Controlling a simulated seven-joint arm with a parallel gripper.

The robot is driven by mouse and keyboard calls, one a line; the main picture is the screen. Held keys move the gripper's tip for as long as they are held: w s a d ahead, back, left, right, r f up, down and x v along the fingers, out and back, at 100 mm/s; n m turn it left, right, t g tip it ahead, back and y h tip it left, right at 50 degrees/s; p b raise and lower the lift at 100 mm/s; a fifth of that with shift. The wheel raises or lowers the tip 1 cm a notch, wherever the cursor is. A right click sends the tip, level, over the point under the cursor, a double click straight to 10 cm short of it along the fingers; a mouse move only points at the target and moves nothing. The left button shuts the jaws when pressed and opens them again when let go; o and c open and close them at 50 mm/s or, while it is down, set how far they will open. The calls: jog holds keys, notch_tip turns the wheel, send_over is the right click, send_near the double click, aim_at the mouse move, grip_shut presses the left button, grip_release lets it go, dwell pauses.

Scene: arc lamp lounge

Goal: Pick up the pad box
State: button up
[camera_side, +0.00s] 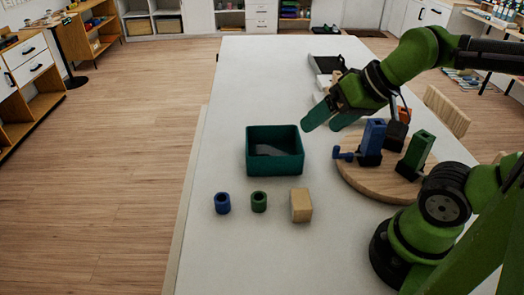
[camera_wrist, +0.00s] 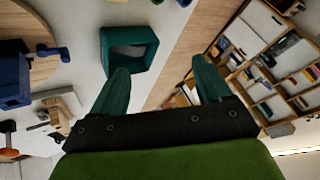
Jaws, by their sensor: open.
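An open teal box (camera_side: 258,135) stands on the white table and is the only open box on it; I cannot tell for sure that it is the pad box. Something grey (camera_side: 268,150) lies inside it. The box also shows in the wrist view (camera_wrist: 146,55), at the upper left beyond the fingers. My gripper (camera_side: 328,119) is above the table, to the upper right of the box in the side view and apart from it. Its two teal fingers are spread with nothing between them, as the wrist view (camera_wrist: 162,68) shows.
A blue ring (camera_side: 222,204), a green ring (camera_side: 259,202) and a beige block (camera_side: 301,206) stand in front of the box. A round wooden board (camera_side: 362,181) at right holds blue and green pieces. White and dark items (camera_side: 325,62) lie at the back. The table left of the box is clear.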

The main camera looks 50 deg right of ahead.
notch_tip(320, 180, down, 2)
jog(key=w+n+g, duration=0.1)
jog(key=n+g+h, duration=0.1)
jog(key=n+g, duration=0.4)
jog(key=n, duration=1.2)
send_over(301, 197)
notch_tip(301, 197, down, 4)
notch_tip(301, 197, down, 11)
jog(key=n, duration=0.6)
jog(key=n+g+h, duration=0.1)
jog(key=n, duration=0.6)
jog(key=shift+s+f, duration=0.15)
jog(key=shift+f, duration=0.05)
jog(key=shift+w+f, duration=0.2)
jog(key=shift+f, duration=2.85)
jog(key=c, duration=1)
